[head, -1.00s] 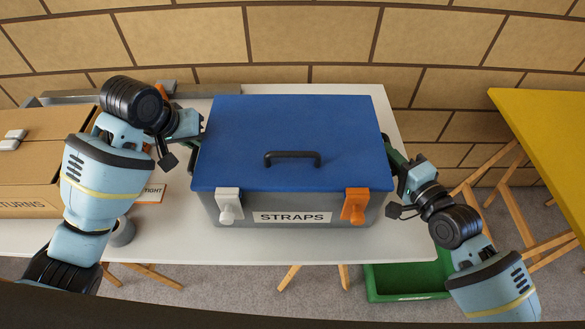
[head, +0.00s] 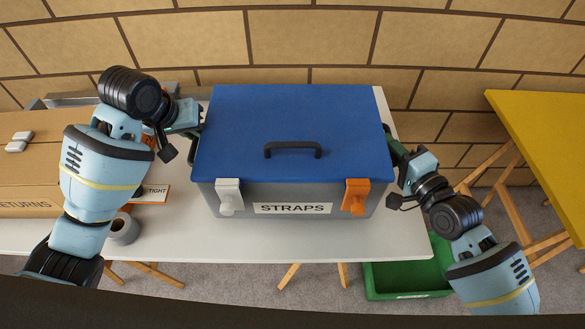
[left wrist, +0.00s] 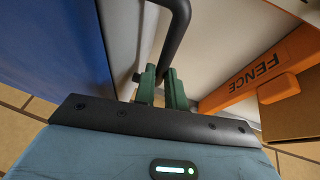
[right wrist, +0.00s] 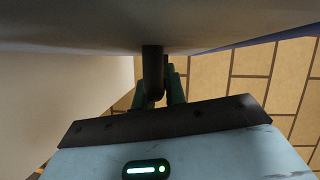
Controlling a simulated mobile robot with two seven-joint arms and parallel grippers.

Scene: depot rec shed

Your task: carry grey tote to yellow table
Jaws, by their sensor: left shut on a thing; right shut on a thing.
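The grey tote (head: 290,200) has a blue lid (head: 290,130) with a black top handle, a STRAPS label, one white latch and one orange latch. It is level over the white table (head: 380,240); I cannot tell whether it touches the top. My left gripper (head: 200,125) is at its left side, shut on a dark side handle (left wrist: 176,40). My right gripper (head: 393,160) is at its right side, shut on the other side handle (right wrist: 153,72). The yellow table (head: 545,140) stands at the right, partly out of frame.
A brick wall (head: 300,40) is behind. An orange FENCE piece (left wrist: 262,75) shows in the left wrist view.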

